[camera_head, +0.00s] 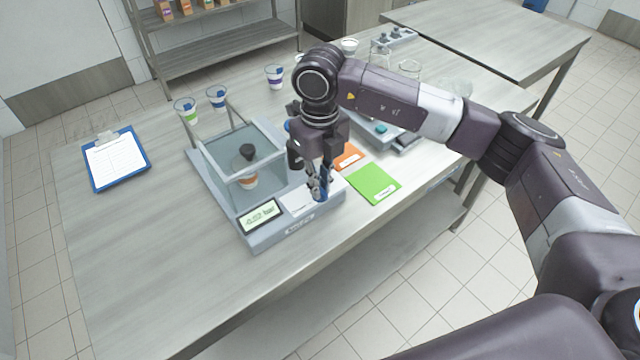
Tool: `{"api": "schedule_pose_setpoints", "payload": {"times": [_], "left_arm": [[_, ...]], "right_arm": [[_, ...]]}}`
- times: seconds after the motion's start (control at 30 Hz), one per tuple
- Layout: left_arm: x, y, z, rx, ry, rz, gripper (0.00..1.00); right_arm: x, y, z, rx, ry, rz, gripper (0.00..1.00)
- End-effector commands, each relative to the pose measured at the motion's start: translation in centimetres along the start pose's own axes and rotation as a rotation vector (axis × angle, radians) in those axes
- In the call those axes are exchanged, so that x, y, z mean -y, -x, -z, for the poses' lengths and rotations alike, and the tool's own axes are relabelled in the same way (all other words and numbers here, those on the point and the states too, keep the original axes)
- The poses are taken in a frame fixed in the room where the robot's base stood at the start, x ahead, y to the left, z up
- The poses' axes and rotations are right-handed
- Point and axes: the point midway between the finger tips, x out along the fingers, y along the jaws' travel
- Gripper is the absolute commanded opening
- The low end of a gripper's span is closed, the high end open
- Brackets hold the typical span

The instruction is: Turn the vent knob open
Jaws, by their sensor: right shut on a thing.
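The cup filler machine (268,236) stands on the table with a clear-walled chamber (215,160) and a small lit screen (260,215) at its front left. A cup (247,183) stands inside the chamber under a dark nozzle (248,151). My right gripper (319,194) points down at the machine's front right corner. It is shut on a small blue part, the vent knob (320,197), which the fingers mostly cover. I cannot tell how far the knob is turned. My left gripper is not in view.
A clipboard (117,159) lies at the left. Several cups, such as one white and blue cup (275,76), stand behind the machine. Green (374,184) and orange (350,157) cards lie to its right, near a grey device (405,138). The table's front left is clear.

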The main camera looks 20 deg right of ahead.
Motion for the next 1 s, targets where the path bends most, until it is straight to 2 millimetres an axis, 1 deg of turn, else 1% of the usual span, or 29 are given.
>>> {"api": "schedule_pose_setpoints", "payload": {"times": [0.3, 0.33, 0.47, 0.77, 0.87, 0.97, 1.0], "left_arm": [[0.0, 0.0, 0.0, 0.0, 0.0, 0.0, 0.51], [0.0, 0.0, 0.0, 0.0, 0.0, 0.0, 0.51], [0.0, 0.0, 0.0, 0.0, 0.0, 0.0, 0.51], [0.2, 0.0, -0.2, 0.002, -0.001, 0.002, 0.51], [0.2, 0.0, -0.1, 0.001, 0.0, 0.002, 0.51], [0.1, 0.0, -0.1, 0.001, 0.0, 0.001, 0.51], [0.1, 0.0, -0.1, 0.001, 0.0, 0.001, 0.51]], "right_arm": [[0.1, 0.2, -0.2, 0.006, -0.006, 0.0, 0.0], [0.1, 0.2, -0.2, 0.006, -0.005, 0.0, 0.12], [0.1, 0.1, -0.1, 0.004, -0.004, 0.0, 0.26], [0.0, 0.2, -0.1, 0.003, -0.003, 0.0, 0.26], [0.0, 1.0, -0.2, 0.005, -0.002, 0.0, 0.26], [0.0, 2.6, -0.2, 0.006, -0.002, 0.0, 0.26], [0.0, 3.5, -0.2, 0.008, -0.003, 0.001, 0.26]]}}
